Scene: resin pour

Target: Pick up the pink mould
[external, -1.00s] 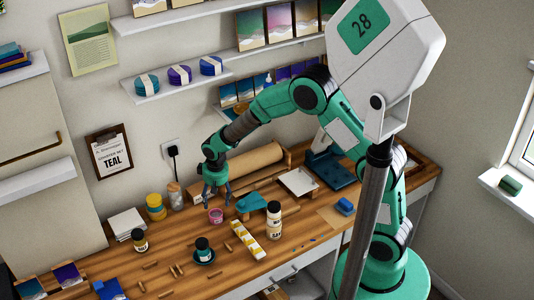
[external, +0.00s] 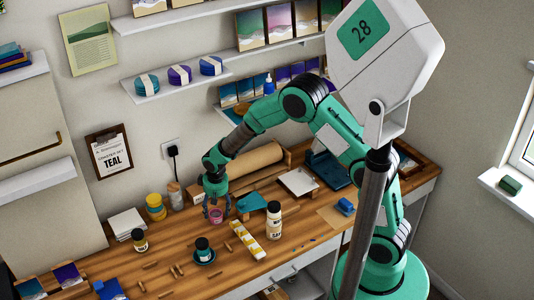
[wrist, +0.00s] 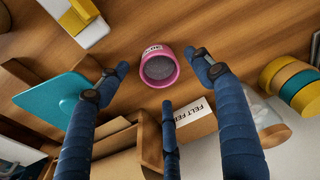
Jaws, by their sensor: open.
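The pink mould (external: 215,215) is a small round pink cup standing on the wooden workbench. In the wrist view the pink mould (wrist: 159,68) shows its dark grey inside and a label on its rim. My gripper (external: 217,208) is low over the mould in the external view, its fingers coming down around it. In the wrist view my gripper (wrist: 160,80) is open, with blue fingers to the left and right of the mould and a third finger below it. I cannot tell whether any finger touches the mould.
A teal piece (external: 251,203) lies just right of the mould. A brown roll (external: 250,165) lies behind. Yellow tubs (external: 156,207) are at left.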

